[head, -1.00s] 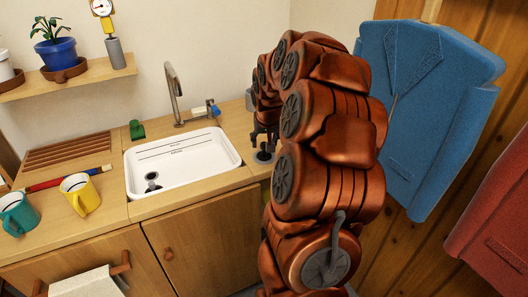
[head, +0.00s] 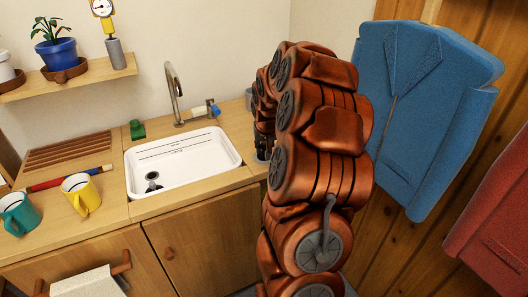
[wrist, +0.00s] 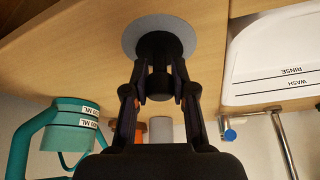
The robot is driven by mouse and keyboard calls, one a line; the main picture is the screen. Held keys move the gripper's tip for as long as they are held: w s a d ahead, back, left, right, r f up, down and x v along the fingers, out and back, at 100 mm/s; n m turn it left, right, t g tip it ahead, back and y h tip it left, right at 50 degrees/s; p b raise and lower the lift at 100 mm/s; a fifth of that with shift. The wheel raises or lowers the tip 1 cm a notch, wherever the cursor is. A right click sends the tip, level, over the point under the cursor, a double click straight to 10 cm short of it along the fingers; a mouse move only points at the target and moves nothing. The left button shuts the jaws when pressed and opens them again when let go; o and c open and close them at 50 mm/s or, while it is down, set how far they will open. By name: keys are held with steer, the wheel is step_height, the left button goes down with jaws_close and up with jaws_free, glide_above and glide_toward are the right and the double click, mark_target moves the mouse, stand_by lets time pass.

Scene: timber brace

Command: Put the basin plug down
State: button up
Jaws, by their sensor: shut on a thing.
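The basin plug has a pale grey disc and a dark stem; in the wrist view its disc (wrist: 160,36) lies over the bare wooden worktop. My gripper (wrist: 157,85) is shut on the dark stem. In the head view my gripper (head: 263,143) is right of the basin, and a sliver of the plug's disc (head: 261,158) shows beneath it. I cannot tell whether the disc touches the worktop. The white basin (head: 205,165) is to the left, with its dark drain (head: 153,183) open.
A tap (head: 176,95) stands behind the basin. A teal measuring jug (wrist: 70,135) is near my gripper in the wrist view. A green block (head: 137,129), yellow mug (head: 80,194) and teal mug (head: 18,214) are left. A blue jacket (head: 420,110) hangs right.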

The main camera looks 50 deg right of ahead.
jaws_close()
steer(key=shift+r, duration=0.1)
